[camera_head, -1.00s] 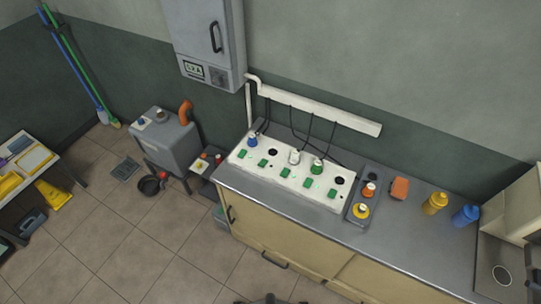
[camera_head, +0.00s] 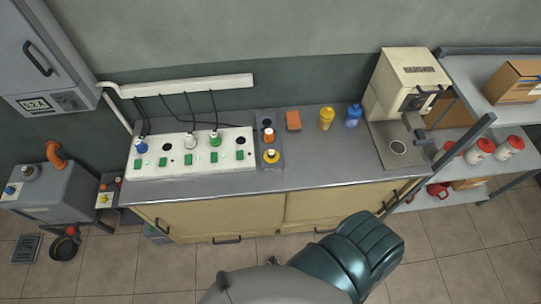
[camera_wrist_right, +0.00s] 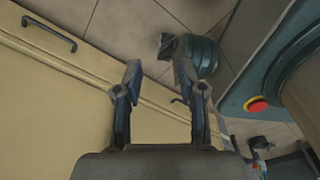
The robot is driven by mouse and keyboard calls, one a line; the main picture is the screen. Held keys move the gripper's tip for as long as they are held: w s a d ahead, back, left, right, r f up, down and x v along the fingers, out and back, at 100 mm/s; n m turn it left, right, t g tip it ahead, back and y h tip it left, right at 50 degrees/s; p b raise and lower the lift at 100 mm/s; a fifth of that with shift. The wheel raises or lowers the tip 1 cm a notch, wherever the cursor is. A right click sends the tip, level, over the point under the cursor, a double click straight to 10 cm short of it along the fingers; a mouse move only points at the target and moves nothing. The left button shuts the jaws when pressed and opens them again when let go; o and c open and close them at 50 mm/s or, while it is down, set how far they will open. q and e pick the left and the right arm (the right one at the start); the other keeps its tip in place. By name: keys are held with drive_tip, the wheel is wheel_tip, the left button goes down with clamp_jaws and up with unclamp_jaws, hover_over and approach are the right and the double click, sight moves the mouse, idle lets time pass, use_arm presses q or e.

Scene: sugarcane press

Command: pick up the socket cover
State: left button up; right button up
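A long white socket board (camera_head: 243,168) lies on the counter, with blue (camera_head: 141,146), white (camera_head: 190,140) and green (camera_head: 214,138) plugs standing on it beside green switches and dark round sockets. A small grey stand (camera_head: 262,151) at its right end holds an orange-topped piece (camera_head: 269,135) and a yellow round piece (camera_head: 271,156). I cannot tell which piece is the socket cover. My right gripper (camera_wrist_right: 158,68) is open and empty in the right wrist view, with cabinet front and floor beyond its fingers. My left gripper is not recognisable in either view.
An orange block (camera_head: 293,121), a yellow bottle (camera_head: 326,119) and a blue bottle (camera_head: 353,116) stand right of the stand. A cream machine (camera_head: 405,85) is farther right. The counter (camera_head: 320,171) is clear along its front. Black cables hang behind the board.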

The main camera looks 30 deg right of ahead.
drive_tip(key=shift+a, duration=0.25)
drive_tip(key=o, duration=0.4)
drive_tip(key=shift+w+d, duration=0.15)
drive_tip(key=shift+w, duration=0.1)
drive_tip(key=w+r+m+t, duration=0.1)
drive_tip(key=w+r, duration=0.6)
drive_tip(key=w, duration=0.5)
drive_tip(key=w+r, duration=0.7)
drive_tip(key=w, duration=0.5)
drive_tip(key=w+a+r+y+p, duration=0.1)
drive_tip(key=w+a+r, duration=0.15)
drive_tip(key=r, duration=0.65)
drive_tip(key=w+a+r, duration=0.1)
drive_tip(key=w+r, duration=0.3)
drive_tip(key=r, duration=0.4)
drive_tip(key=w+a+r+y+p, duration=0.1)
drive_tip(key=w+r, duration=0.2)
drive_tip(key=r, duration=0.6)
wheel_tip(320, 180, up, 18)
drive_tip(key=r+m+g+h, duration=0.1)
drive_tip(key=m+g+h, duration=0.1)
drive_tip(key=m, duration=0.4)
hover_over(272, 152)
wheel_tip(272, 152, down, 18)
drive_tip(key=shift+r, duration=0.25)
